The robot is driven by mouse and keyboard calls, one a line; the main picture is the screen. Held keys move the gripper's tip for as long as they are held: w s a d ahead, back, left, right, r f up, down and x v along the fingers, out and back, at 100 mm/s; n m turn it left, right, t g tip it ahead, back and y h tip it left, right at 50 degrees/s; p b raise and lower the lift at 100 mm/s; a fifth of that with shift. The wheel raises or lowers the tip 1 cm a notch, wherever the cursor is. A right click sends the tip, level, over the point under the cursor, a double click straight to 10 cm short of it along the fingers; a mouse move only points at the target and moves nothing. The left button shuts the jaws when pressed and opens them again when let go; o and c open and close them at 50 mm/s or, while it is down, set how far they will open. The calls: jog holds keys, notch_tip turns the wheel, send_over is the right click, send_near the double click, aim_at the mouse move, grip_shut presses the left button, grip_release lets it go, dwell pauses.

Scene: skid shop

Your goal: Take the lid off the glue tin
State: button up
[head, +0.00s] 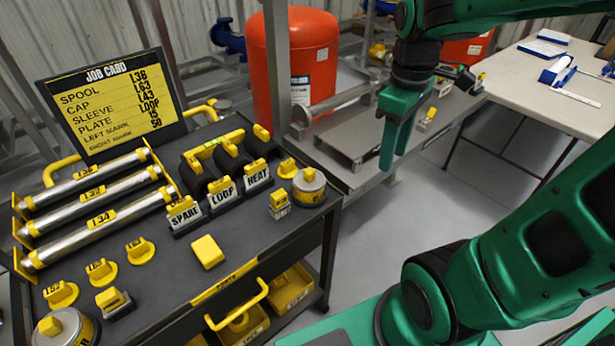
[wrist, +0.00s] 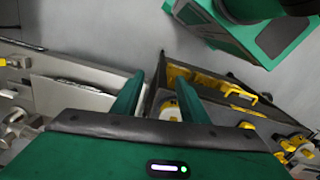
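Two round tins with yellow knobbed lids stand on the dark cart top (head: 150,270). One tin (head: 309,190) is at the cart's right corner, the other tin (head: 66,328) at the front left, partly cut off by the frame edge. Both lids are on. Their labels are too small to read, so I cannot tell which is the glue tin. My gripper (head: 397,150) hangs fingers down, right of the cart and above the floor and low bench, apart from both tins. The wrist view shows its two fingers (wrist: 158,92) spread with nothing between.
Steel spools (head: 95,215), yellow-knobbed caps (head: 140,248), a yellow block (head: 207,252) and dark sleeves with SPARE, LOOP and HEAT signs (head: 222,190) crowd the cart. A job card (head: 115,105) stands behind. Open yellow bins (head: 290,290) protrude below. A red tank (head: 293,60) stands beyond.

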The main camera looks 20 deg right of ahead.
jog(key=w+a+n, duration=0.7)
jog(key=w+n, duration=0.1)
jog(key=n, duration=0.8)
send_over(309, 170)
jog(key=shift+f, duration=4.9)
grip_shut()
